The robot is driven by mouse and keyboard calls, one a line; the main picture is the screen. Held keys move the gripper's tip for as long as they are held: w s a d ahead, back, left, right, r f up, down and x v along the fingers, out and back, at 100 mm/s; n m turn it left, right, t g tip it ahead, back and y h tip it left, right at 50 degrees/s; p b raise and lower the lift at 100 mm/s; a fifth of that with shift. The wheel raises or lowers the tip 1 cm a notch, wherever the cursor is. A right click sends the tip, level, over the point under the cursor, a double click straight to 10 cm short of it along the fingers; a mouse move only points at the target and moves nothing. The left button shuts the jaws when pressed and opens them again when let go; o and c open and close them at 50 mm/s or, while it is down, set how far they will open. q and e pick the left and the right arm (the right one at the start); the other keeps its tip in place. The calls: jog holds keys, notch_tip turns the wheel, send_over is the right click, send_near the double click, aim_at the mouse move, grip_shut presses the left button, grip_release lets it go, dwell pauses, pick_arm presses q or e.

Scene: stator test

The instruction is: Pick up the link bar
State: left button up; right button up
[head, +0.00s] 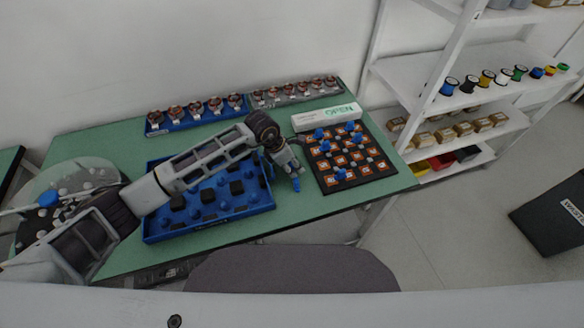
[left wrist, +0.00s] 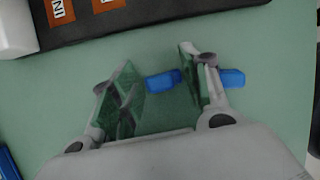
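A blue bar, which I take to be the link bar (head: 296,185), is at the tips of my left gripper (head: 291,172) in the head view, over the green table. In the left wrist view the blue bar (left wrist: 163,80) runs crosswise, its middle hidden by the right-hand finger. One end shows between the fingers and the other outside. My left gripper (left wrist: 160,85) has its fingers apart, with a gap between the bar's end and the left-hand finger. I cannot tell whether the bar touches the right-hand finger. My right gripper is not in view.
A black board with orange squares and blue pieces (head: 345,184) lies right of the gripper. A blue tray (head: 200,236) is under my left arm. A white box (head: 318,120) and parts racks (head: 185,125) stand behind. The green table (head: 270,229) is bare near its front edge.

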pick_arm(q)
jog(key=c, duration=0.5)
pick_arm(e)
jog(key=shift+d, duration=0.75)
pick_arm(q)
jog(key=shift+r, duration=0.1)
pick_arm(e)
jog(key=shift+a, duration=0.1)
pick_arm(q)
jog(key=shift+r, duration=0.45)
notch_tip(320, 180, up, 8)
jog(key=shift+f+b, duration=0.1)
jog(key=shift+b, duration=0.5)
jog(key=shift+r, duration=0.55)
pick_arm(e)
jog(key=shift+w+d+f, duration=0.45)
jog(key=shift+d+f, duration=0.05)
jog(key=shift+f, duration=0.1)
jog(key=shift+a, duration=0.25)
